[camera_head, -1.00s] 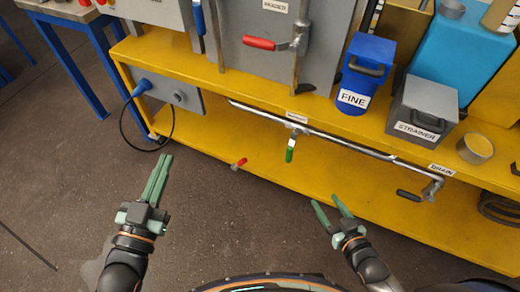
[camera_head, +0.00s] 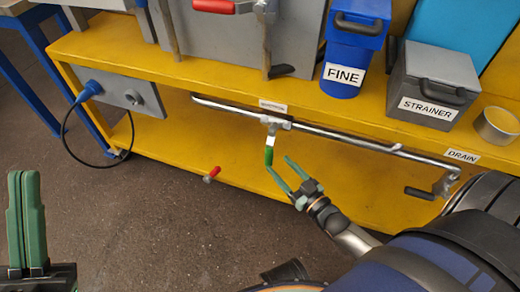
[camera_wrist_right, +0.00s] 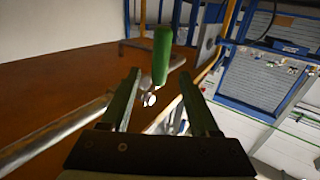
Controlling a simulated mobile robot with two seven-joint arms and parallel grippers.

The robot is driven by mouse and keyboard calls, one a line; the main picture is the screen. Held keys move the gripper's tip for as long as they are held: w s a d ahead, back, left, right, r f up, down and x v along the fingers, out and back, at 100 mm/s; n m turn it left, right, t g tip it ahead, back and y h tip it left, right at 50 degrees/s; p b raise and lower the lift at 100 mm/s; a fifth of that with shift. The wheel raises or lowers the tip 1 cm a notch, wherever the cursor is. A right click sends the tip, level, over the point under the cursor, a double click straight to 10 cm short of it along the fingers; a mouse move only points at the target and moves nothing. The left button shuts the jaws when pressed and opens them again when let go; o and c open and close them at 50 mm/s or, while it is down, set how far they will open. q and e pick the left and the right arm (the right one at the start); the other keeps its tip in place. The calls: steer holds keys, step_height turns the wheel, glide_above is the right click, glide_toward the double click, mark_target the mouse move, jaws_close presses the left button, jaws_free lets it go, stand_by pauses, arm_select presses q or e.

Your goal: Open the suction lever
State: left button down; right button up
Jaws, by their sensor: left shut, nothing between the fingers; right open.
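A lever with a green handle (camera_head: 269,155) hangs down from a valve on the grey pipe (camera_head: 330,133), under a small label too blurred to read surely. My right gripper (camera_head: 280,166) is open just below and beside the handle, its fingers pointing up toward it. In the right wrist view the green handle (camera_wrist_right: 162,55) shows ahead, between the lines of the two open fingers (camera_wrist_right: 160,80). Whether a finger touches it cannot be told. My left gripper (camera_head: 26,205) is shut and empty at the lower left, away from the bench.
The pipe runs along the front of the yellow bench (camera_head: 200,85). A black-handled valve (camera_head: 420,193) by the DRAIN label (camera_head: 463,156) is to the right. A small red-handled part (camera_head: 213,173) is lower left of the lever. FINE and STRAINER boxes (camera_head: 428,85) stand on top.

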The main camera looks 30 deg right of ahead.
steer(key=w+a+b, duration=0.1)
steer(key=w+b, duration=0.2)
steer(key=w, duration=0.6)
steer(key=shift+w, duration=0.15)
steer(key=shift+c, duration=0.4)
jaws_close()
stand_by(0.6)
